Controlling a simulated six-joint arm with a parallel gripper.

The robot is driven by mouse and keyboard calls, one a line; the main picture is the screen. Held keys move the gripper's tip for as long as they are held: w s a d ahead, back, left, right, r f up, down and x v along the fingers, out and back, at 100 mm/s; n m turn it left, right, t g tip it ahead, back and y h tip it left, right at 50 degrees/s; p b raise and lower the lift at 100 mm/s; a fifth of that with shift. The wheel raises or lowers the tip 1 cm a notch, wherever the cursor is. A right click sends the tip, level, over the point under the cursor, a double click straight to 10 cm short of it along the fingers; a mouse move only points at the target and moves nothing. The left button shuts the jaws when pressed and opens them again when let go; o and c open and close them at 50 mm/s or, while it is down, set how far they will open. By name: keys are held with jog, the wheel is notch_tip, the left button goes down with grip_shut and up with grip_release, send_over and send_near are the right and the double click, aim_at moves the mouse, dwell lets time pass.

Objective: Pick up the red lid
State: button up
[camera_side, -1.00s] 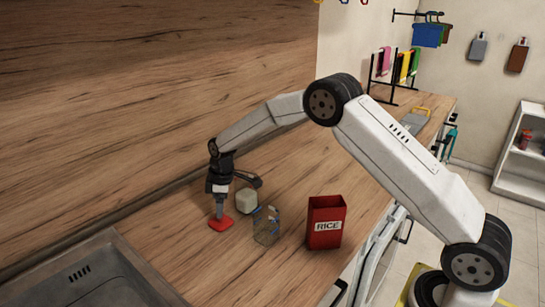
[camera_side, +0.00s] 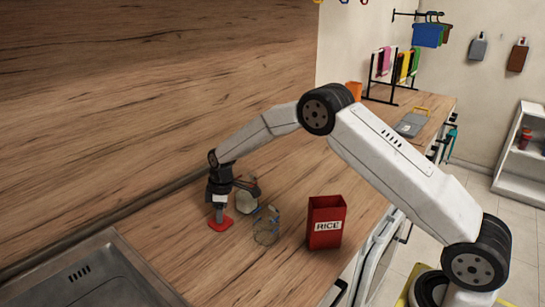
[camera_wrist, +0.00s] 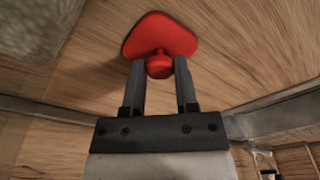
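The red lid (camera_side: 219,225) lies on the wooden counter near the back wall, close to the sink. In the wrist view the lid (camera_wrist: 160,36) is a flat, rounded shape with a round knob facing my gripper. My gripper (camera_wrist: 160,68) points down over it, with one finger on each side of the knob. Both fingertips appear to touch the knob, with no clear gap. In the side view my gripper (camera_side: 219,218) is right at the lid, and its fingers partly hide the knob. The lid still looks flat on the counter.
A red RICE box (camera_side: 326,223) stands further right. The sink (camera_side: 90,275) is at the front left. Bare counter lies in front of the lid.

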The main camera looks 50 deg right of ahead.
grip_shut()
jog(key=shift+r, duration=0.2)
jog(key=shift+r, duration=0.2)
notch_tip(320, 180, up, 3)
jog(key=shift+s+f, duration=0.1)
jog(key=shift+f, duration=0.1)
jog(key=s+r, duration=0.9)
jog(key=s, duration=0.4)
jog(key=shift+s+r, duration=0.3)
jog(key=shift+s, duration=0.1)
jog(key=shift+d, duration=0.1)
